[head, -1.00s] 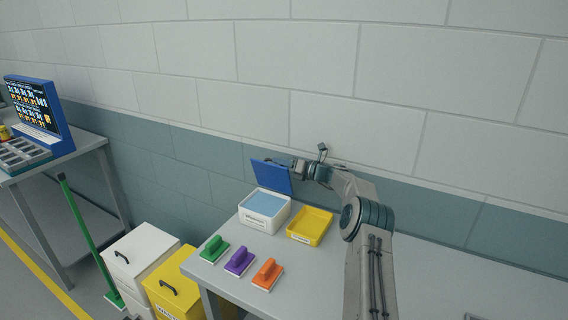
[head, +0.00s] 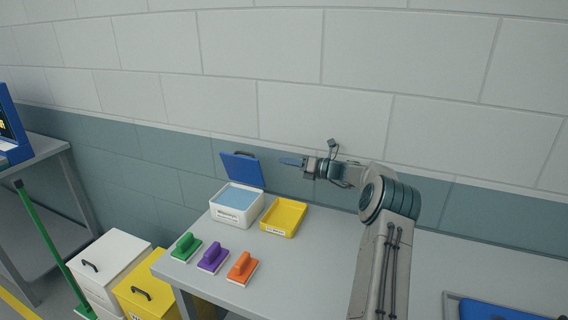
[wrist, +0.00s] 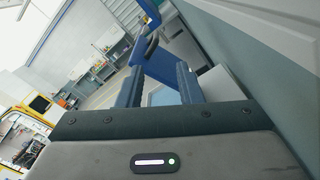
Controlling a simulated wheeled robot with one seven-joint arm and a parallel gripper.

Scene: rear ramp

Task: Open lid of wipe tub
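The white wipe tub (head: 233,218) stands on the grey table with a printed label on its front and light blue contents showing. Its blue lid (head: 241,170) is raised and leans back at the rear of the tub, with a dark handle on its upper edge. My gripper (head: 283,161) is to the right of the lid, with a visible gap between them, and is empty. In the wrist view the two blue fingers of my gripper (wrist: 159,78) are apart, and the lid shows beyond them. The light blue inside of the tub (wrist: 163,97) shows between the fingers.
A yellow tray (head: 283,218) sits right of the tub. Green (head: 186,247), purple (head: 212,258) and orange (head: 241,267) scrubbers lie in front. White (head: 110,262) and yellow (head: 148,297) bins stand left of the table. The wall is close behind. The table's middle is mostly clear.

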